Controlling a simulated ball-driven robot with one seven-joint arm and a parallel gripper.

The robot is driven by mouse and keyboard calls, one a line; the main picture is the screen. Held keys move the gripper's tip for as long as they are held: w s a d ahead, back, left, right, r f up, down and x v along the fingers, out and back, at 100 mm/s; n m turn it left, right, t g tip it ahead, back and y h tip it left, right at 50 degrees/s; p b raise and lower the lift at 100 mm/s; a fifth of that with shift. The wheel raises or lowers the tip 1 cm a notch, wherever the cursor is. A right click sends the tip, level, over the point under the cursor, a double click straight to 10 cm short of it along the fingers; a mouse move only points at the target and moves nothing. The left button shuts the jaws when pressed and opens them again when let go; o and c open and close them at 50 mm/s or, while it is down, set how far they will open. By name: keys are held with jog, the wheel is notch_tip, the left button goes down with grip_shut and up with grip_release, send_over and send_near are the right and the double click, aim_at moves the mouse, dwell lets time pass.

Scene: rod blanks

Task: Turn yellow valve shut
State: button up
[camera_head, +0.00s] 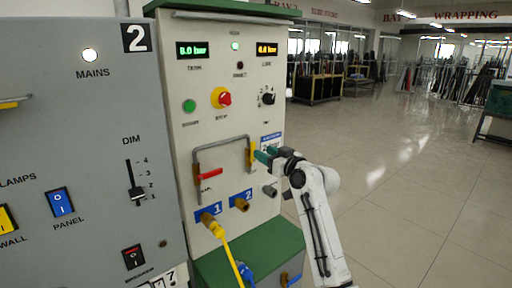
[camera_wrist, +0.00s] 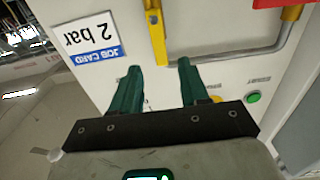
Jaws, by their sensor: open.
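The yellow valve handle (camera_head: 252,154) is on the right vertical leg of a grey bent pipe (camera_head: 222,140) on the pale panel. It stands upright, roughly in line with that leg. In the wrist view, where the panel appears upside down, the yellow handle (camera_wrist: 157,36) comes down from the top, and its end shows in the gap between my fingertips. My gripper (camera_head: 263,155) is open, with green fingers pointing at the panel just right of the handle. The spread fingers also show in the wrist view (camera_wrist: 159,68). I cannot tell whether they touch the handle.
A red handle (camera_head: 210,174) is on the pipe's left leg, nearly level. A job card reading 2 bar (camera_wrist: 91,37) is beside the yellow handle. Below are ports, one with a yellow hose (camera_head: 228,247). A grey switch panel (camera_head: 80,150) stands left; open floor lies right.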

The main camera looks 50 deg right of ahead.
aim_at(254, 148)
jog(key=shift+p+x, duration=0.4)
jog(key=shift+x, duration=2.35)
grip_shut()
